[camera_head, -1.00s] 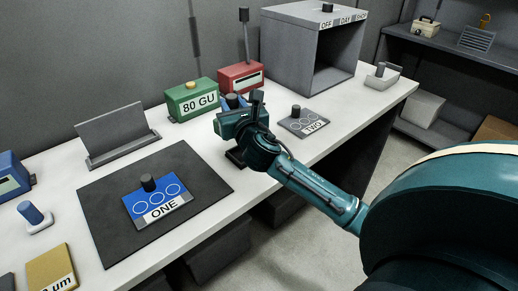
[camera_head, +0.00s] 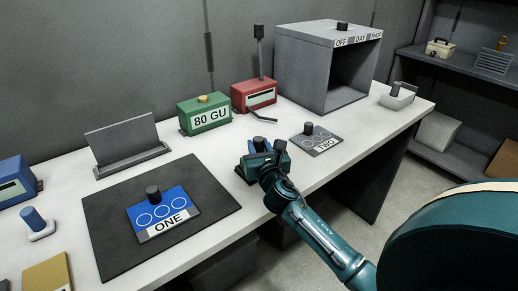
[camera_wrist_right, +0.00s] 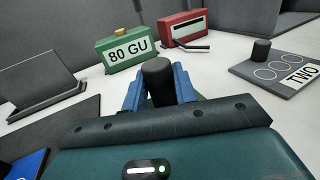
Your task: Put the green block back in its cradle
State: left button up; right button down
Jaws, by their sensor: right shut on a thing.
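A green block (camera_head: 205,113) marked "80 GU", with a yellow knob on top, stands upright on the white table towards the wall. It also shows in the right wrist view (camera_wrist_right: 126,49), beyond my gripper. My right gripper (camera_head: 259,150) is shut on a dark round knob (camera_wrist_right: 158,78) between its blue fingers. A dark flat piece (camera_head: 240,175) shows at the table surface beside the gripper. The gripper is in front of the green block, apart from it. I cannot identify a cradle for certain. My left gripper is not in view.
A red box (camera_head: 254,95) stands behind the gripper, with a dark rod in front. Plate TWO (camera_head: 322,147) lies to the right. Plate ONE (camera_head: 176,207) lies on a dark mat (camera_head: 105,240). A grey stand (camera_head: 124,140) is at left. A grey booth (camera_head: 300,70) stands farther back.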

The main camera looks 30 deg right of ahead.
jog(key=c, duration=1.1)
grip_release()
jog(key=shift+s+r, duration=0.1)
jog(key=shift+s, duration=0.05)
jog(key=v, duration=1.1)
jog(key=shift+s+a+b, duration=0.1)
jog(key=shift+s+b, duration=0.25)
